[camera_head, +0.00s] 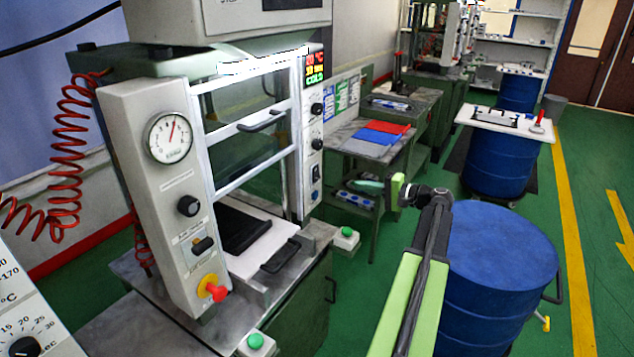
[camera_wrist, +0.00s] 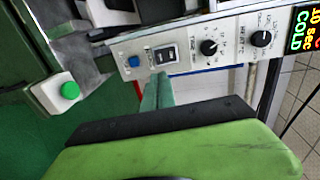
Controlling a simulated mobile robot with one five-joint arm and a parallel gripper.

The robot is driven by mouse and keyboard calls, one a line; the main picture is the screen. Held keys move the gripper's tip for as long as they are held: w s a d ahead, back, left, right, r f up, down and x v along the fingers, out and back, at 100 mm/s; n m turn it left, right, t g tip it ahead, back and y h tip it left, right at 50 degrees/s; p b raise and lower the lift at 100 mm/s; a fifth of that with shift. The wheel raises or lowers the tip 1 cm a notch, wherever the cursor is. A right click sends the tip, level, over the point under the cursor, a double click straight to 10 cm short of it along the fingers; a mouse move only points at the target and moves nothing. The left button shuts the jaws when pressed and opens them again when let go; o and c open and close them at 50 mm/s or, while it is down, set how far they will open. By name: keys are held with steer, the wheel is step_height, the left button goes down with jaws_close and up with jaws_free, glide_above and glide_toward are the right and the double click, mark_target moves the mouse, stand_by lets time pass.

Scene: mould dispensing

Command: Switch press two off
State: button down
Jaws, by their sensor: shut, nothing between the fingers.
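The nearest press has a white right-hand control column (camera_head: 310,130) with a lit display (camera_head: 315,66) reading COLD. Its black rocker switch (camera_head: 315,173) sits above a blue button (camera_head: 315,196). I see no press number. In the wrist view the rocker switch (camera_wrist: 165,56) lies between the blue button (camera_wrist: 134,61) and a black knob (camera_wrist: 209,47). My gripper (camera_wrist: 158,88) is shut and empty, its green fingertips just below the rocker switch in that view; contact cannot be told. In the head view my gripper (camera_head: 368,186) is right of the column.
A green button box (camera_head: 346,238) is on the floor side by the press; it also shows in the wrist view (camera_wrist: 70,90). A blue drum (camera_head: 505,265) stands close right of my arm. A bench with red and blue sheets (camera_head: 375,138) is behind. Green floor is clear farther right.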

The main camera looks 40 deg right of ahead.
mark_target(316, 178)
steer(key=b+x, duration=0.1)
steer(key=x, duration=0.6)
steer(key=b+x, duration=0.1)
steer(key=x, duration=0.6)
steer(key=shift+w+a, duration=0.25)
steer(key=shift+a, duration=0.05)
steer(key=shift+f, duration=0.1)
